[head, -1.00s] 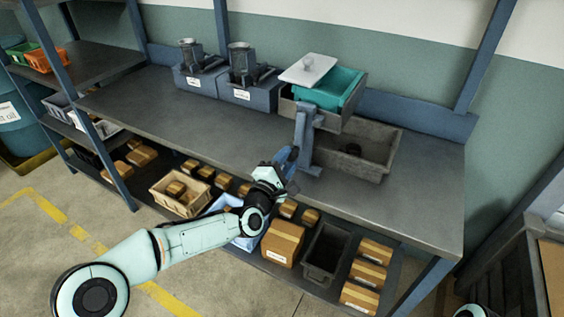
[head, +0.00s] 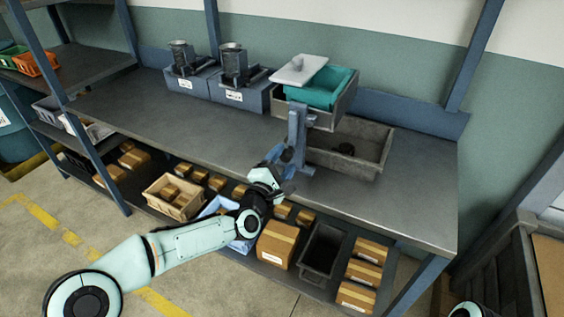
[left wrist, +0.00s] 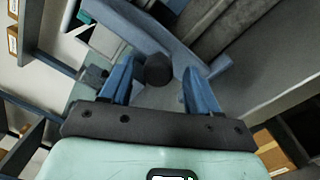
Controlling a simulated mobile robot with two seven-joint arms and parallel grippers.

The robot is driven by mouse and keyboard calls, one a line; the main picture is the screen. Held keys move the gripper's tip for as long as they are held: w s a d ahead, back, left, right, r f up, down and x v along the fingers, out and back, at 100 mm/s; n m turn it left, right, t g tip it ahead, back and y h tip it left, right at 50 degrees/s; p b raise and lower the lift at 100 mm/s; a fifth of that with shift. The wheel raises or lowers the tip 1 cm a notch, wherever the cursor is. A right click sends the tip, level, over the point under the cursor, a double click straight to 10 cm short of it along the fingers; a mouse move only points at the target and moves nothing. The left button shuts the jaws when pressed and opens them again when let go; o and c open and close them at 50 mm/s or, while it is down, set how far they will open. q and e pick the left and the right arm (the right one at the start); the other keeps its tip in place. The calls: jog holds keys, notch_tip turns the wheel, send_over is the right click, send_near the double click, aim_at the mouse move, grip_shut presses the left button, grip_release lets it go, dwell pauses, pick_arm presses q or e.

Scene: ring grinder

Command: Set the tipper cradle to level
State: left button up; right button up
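The tipper cradle is a grey open box (head: 322,118) on a blue post (head: 297,130) at the right part of the bench. A teal bin (head: 330,88) sits in it, with a white lid-like plate (head: 298,70) over its left side. I cannot tell whether the cradle is exactly level. My left gripper (head: 281,158) is in front of the post, low beside it. In the left wrist view its blue fingers (left wrist: 159,88) are open, with a dark round knob (left wrist: 157,69) between and just beyond the tips. Contact is not clear. My right gripper is out of view.
A grey trough (head: 350,147) stands on the bench behind the post, with a dark round item in it. Two grey units (head: 238,92) with metal cups stand to the left. The bench front (head: 390,200) is clear. Boxes and bins fill the shelf below.

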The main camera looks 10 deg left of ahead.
pick_arm(q)
jog(key=p+v, duration=0.1)
jog(key=v, duration=1.2)
jog(key=shift+s, duration=0.2)
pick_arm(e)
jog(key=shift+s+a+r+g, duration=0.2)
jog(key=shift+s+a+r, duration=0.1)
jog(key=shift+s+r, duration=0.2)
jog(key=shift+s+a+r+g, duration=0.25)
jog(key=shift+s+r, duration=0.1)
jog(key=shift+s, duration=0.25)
